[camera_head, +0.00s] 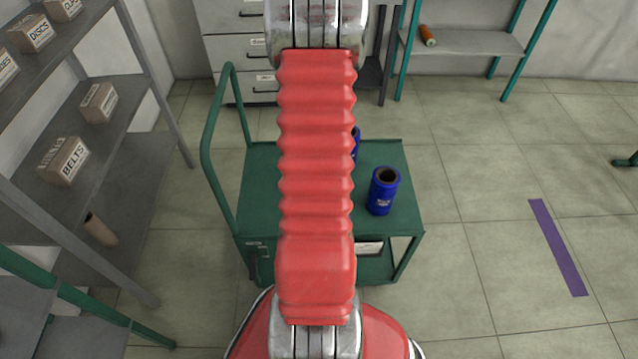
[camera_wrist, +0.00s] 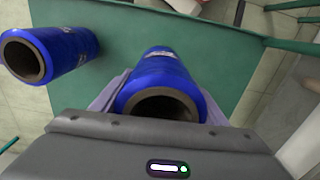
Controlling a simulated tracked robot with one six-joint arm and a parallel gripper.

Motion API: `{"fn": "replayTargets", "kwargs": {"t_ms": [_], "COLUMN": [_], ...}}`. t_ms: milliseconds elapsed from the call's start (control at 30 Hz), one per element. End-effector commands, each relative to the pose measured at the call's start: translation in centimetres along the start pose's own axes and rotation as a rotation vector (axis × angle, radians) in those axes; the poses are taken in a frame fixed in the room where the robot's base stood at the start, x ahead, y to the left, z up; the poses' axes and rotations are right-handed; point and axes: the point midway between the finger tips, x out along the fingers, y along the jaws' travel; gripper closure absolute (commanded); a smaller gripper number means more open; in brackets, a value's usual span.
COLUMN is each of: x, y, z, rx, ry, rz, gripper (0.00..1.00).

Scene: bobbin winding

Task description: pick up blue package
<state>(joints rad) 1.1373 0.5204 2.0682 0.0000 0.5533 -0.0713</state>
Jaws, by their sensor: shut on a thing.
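A blue package (camera_wrist: 158,75), a wrapped cylinder with a hollow dark core, stands between the two pale fingers of my gripper (camera_wrist: 160,97) in the wrist view. The fingers are shut on its sides. A second blue package (camera_wrist: 68,52) is to its left, apart from the gripper. In the head view one blue package (camera_head: 383,192) stands upright on the right part of the green cart (camera_head: 258,190). Another blue package (camera_head: 356,141) is mostly hidden behind my red arm. My gripper is hidden in the head view.
The cart has a tall handle (camera_head: 208,150) on its left. Grey shelves (camera_head: 120,200) with boxes stand at the left. A teal-legged shelf (camera_head: 465,42) with an orange spool (camera_head: 427,36) is at the back. The floor right of the cart is free, with a purple strip (camera_head: 558,247).

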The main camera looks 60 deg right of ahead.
Motion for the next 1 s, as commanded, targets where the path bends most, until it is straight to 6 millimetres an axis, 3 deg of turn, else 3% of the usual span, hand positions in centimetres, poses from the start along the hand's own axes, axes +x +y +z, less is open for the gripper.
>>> {"fn": "replayTargets", "kwargs": {"t_ms": [233, 1000], "x": [-2.1, -2.2], "y": [0.0, 0.0], "z": [-0.1, 0.0], "rx": [0.0, 0.0], "ry": [0.002, 0.001], "rz": [0.0, 0.0], "gripper": [0.68, 0.68]}}
